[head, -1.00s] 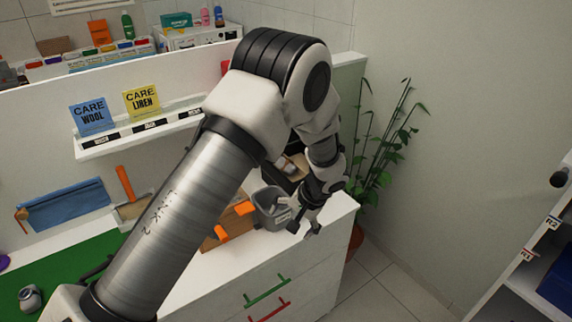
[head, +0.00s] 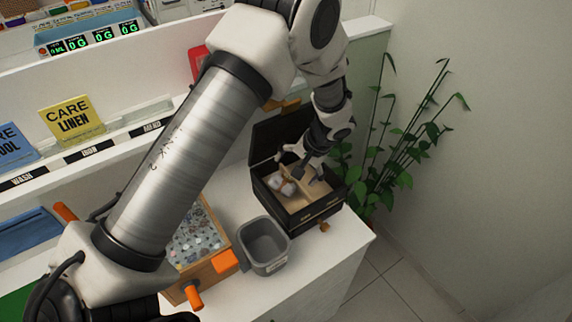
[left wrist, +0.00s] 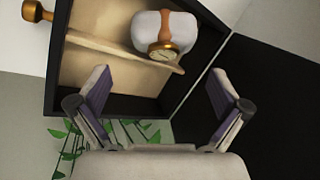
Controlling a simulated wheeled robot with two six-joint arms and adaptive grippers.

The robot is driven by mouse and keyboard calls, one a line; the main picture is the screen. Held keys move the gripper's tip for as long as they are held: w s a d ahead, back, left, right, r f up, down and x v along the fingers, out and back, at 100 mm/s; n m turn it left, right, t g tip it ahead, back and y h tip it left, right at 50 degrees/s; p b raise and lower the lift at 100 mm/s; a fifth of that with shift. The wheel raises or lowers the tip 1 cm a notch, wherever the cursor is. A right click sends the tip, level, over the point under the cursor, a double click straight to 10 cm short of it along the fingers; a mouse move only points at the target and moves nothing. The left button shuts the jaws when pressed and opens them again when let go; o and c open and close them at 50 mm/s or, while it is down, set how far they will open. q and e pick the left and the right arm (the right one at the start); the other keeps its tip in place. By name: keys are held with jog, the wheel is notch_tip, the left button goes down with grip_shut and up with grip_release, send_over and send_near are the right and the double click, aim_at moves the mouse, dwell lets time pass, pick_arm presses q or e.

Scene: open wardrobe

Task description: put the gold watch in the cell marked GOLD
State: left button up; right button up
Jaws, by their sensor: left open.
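The gold watch (left wrist: 161,50), with a round face and tan strap, is around a white cushion (left wrist: 165,27) in the open black box in the left wrist view. A pale wooden divider (left wrist: 110,45) runs beside it. In the head view, the box (head: 274,203) stands on the counter with its lid up, pale cushion shapes (head: 282,186) inside. My left gripper (head: 306,168) is over the box, open and empty. Its spread fingers also show in the left wrist view (left wrist: 160,90), short of the watch. I can read no GOLD marking. My right gripper is not in view.
A grey bin (head: 264,246) stands left of the box. An orange-handled wooden tray (head: 219,264) is farther left. A leafy plant (head: 395,130) is right of the box. A gold knob (head: 324,226) is on the box front. The shelf holds a yellow CARE LINEN card (head: 72,120).

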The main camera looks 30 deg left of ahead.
aim_at(287, 180)
pick_arm(q)
jog(key=s+p, duration=0.2)
jog(key=s, duration=0.1)
jog(key=shift+s+a+f, duration=0.15)
jog(key=shift+f, duration=0.25)
jog(key=f, duration=0.1)
jog(key=a+f+p, duration=0.1)
jog(key=f, duration=0.1)
jog(key=w+a+f, duration=0.1)
jog(key=shift+w+a+f, duration=0.1)
jog(key=shift+a+f, duration=0.1)
jog(key=shift+f, duration=0.05)
jog(key=shift+w+f, duration=0.1)
jog(key=shift+s+d+r, duration=0.35)
jog(key=shift+s+r, duration=0.05)
jog(key=c, duration=1.1)
jog(key=shift+w, duration=0.1)
jog(key=shift+c, duration=0.7)
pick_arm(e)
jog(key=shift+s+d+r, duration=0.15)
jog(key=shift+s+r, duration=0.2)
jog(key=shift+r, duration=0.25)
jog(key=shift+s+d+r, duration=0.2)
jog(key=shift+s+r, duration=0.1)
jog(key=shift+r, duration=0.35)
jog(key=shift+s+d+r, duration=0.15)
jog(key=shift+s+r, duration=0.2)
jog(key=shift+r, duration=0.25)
